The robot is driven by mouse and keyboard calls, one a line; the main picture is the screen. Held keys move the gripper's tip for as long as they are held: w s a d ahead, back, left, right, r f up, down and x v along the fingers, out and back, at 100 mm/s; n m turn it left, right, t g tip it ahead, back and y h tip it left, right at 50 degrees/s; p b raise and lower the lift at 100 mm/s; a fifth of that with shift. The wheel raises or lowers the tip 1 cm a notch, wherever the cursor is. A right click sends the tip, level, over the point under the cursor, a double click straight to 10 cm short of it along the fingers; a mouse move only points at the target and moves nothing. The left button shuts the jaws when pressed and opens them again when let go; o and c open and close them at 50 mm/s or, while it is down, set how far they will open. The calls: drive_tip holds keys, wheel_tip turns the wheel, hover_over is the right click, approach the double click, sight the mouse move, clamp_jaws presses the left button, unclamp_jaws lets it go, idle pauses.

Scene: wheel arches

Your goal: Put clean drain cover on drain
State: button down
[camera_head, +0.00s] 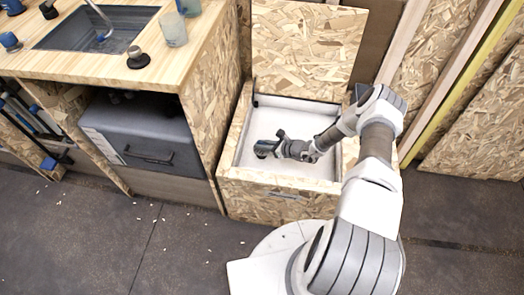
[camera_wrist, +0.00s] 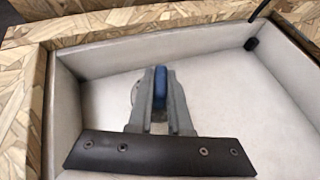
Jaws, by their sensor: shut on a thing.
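My gripper (camera_head: 271,148) is inside an open wooden box with a pale lining (camera_head: 240,192). In the wrist view its two grey fingers (camera_wrist: 160,88) are shut on a blue piece, likely the drain cover (camera_wrist: 160,76). Only the upper part of this piece shows between the fingertips. A small pale round shape, perhaps the drain (camera_wrist: 136,92), shows on the box floor just left of the fingers and is mostly hidden by them. I cannot tell whether the blue piece touches the floor.
The box's lid (camera_head: 305,45) stands open behind. Left of the box is a counter (camera_head: 190,55) with a sink (camera_head: 75,38), cups and small dark items. Below sits a grey case (camera_head: 140,130).

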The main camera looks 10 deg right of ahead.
sight(266, 152)
drive_tip(key=shift+a+f+b, duration=0.1)
drive_tip(key=shift+f+b, duration=0.7)
drive_tip(key=shift+f, duration=1.2)
drive_tip(key=shift+f, duration=0.1)
drive_tip(key=shift+f, duration=0.15)
drive_tip(key=c, duration=0.8)
unclamp_jaws()
drive_tip(key=shift+c, duration=0.2)
drive_tip(key=shift+r, duration=0.2)
